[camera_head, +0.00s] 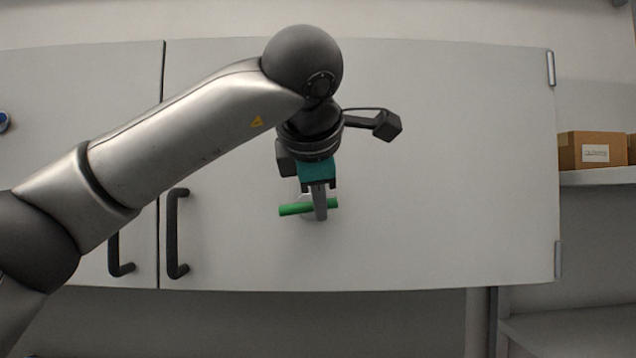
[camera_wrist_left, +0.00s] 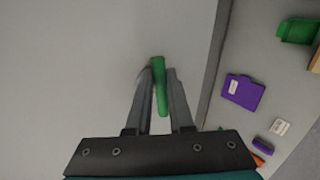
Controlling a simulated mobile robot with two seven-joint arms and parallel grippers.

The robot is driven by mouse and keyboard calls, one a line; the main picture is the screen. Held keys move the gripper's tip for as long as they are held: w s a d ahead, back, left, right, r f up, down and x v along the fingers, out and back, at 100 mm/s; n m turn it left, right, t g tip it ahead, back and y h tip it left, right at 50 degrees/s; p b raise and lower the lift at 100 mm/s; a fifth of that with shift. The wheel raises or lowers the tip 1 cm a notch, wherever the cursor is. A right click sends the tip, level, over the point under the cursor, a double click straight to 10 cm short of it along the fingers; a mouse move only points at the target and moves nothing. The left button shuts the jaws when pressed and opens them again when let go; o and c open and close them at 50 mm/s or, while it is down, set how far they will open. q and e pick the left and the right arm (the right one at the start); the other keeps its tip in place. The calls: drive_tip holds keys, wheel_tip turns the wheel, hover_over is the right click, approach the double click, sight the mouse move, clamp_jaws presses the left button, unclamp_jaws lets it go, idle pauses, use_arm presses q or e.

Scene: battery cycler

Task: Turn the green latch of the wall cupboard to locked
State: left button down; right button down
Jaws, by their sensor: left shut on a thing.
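The green latch (camera_head: 293,209) is a bar on the right door of the wall cupboard (camera_head: 440,170). In the head view it lies nearly horizontal, its right end tipped slightly up. My left gripper (camera_head: 319,215) is shut on the latch, and its fingers hide part of the bar and its mount. In the left wrist view the latch (camera_wrist_left: 160,88) stands between the two fingertips (camera_wrist_left: 160,80), with its end reaching past them. My right gripper is in neither view.
Two dark door handles (camera_head: 174,235) flank the gap between the doors, left of the latch. A cardboard box (camera_head: 592,150) stands on a shelf at the right. The left wrist view shows a purple item (camera_wrist_left: 243,91) and a green bin (camera_wrist_left: 297,31) beyond the door's edge.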

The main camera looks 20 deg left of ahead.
use_arm(q)
drive_tip(key=shift+d+m+y+p, duration=0.1)
drive_tip(key=shift+m+y+p, duration=0.35)
drive_tip(key=shift+m+y, duration=0.05)
drive_tip(key=shift+f, duration=0.1)
drive_tip(key=c, duration=0.8)
unclamp_jaws()
drive_tip(key=b+v, duration=0.2)
drive_tip(key=v, duration=1.3)
drive_tip(key=shift+d+r+b, duration=0.15)
drive_tip(key=shift+r+b, duration=0.1)
drive_tip(key=shift+b, duration=0.05)
